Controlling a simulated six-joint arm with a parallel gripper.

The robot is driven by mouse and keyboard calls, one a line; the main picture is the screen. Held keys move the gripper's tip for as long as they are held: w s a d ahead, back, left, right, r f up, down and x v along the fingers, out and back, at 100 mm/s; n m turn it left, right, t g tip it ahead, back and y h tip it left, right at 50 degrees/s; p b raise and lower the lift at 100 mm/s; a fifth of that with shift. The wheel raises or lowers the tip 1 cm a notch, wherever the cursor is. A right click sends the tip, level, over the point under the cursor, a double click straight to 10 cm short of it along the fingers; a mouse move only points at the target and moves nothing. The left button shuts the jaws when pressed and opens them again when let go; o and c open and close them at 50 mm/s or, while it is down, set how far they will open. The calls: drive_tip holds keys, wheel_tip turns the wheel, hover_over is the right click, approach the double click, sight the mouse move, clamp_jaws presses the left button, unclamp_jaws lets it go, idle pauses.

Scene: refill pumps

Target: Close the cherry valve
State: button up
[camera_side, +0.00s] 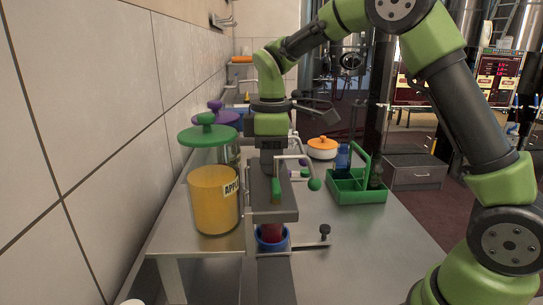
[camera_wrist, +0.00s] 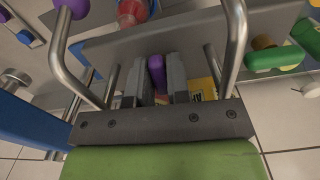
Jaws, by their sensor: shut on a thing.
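In the wrist view the two dark fingers of my gripper (camera_wrist: 158,82) are closed on either side of an upright purple valve handle (camera_wrist: 156,68). No cherry label is readable on it. In the side view my gripper (camera_side: 270,160) points down behind the steel plate of the front pump, and its fingertips and the purple handle are hidden there. A green valve handle (camera_side: 276,190) stands on the front plate; a green handle (camera_wrist: 262,42) also shows at the right of the wrist view.
A yellow dispenser (camera_side: 214,200) with a partly readable apple label stands in front, with a purple-lidded one (camera_side: 215,106) behind. A blue-based red container (camera_side: 271,236) sits below the plate. A green caddy (camera_side: 357,190) stands right.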

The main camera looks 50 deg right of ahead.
drive_tip(key=m, duration=0.3)
drive_tip(key=shift+m, duration=4.1)
